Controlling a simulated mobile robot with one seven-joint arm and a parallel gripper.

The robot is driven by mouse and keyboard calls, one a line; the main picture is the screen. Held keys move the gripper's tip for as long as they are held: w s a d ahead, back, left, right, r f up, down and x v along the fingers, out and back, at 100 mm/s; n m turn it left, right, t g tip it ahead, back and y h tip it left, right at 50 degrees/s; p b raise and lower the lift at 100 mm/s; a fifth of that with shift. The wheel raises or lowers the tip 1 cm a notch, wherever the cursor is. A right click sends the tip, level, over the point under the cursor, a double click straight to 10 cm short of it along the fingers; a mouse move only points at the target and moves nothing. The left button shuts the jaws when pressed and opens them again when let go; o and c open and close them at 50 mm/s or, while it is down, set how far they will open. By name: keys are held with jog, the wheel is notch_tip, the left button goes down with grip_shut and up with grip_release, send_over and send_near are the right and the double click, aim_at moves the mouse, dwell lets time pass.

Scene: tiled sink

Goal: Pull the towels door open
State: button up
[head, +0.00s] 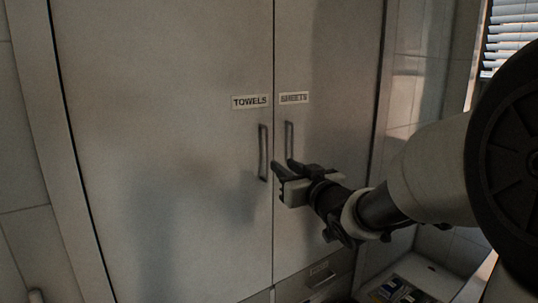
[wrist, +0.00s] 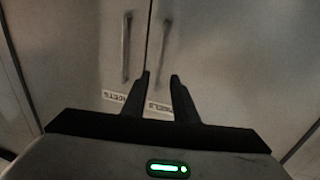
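The towels door (head: 165,150) is the left door of a pale metal cabinet and looks closed, flush with its neighbour. Its TOWELS label (head: 250,101) sits above a thin vertical bar handle (head: 263,153). My gripper (head: 283,168) is in front of the doors, just right of that handle's lower end. Its fingers are apart with nothing between them. The wrist view appears upside down; there the towels handle (wrist: 160,45) lies beyond the fingertips (wrist: 160,76), nearer the left one. I cannot tell how much depth separates them.
The sheets door (head: 340,75) adjoins on the right, with its own handle (head: 289,139) close by and a SHEETS label (head: 294,97). A drawer (head: 318,275) lies below. An open box (head: 400,291) with small items sits low right. Blinds (head: 510,38) hang upper right.

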jog(key=p, duration=0.1)
send_near(270, 155)
jog(key=w+a+r, duration=0.1)
jog(key=a, duration=0.1)
jog(key=w+a+r, duration=0.1)
jog(key=a, duration=0.1)
jog(key=shift+w+r, duration=0.15)
jog(key=shift+w, duration=0.25)
grip_shut()
dwell(1.0)
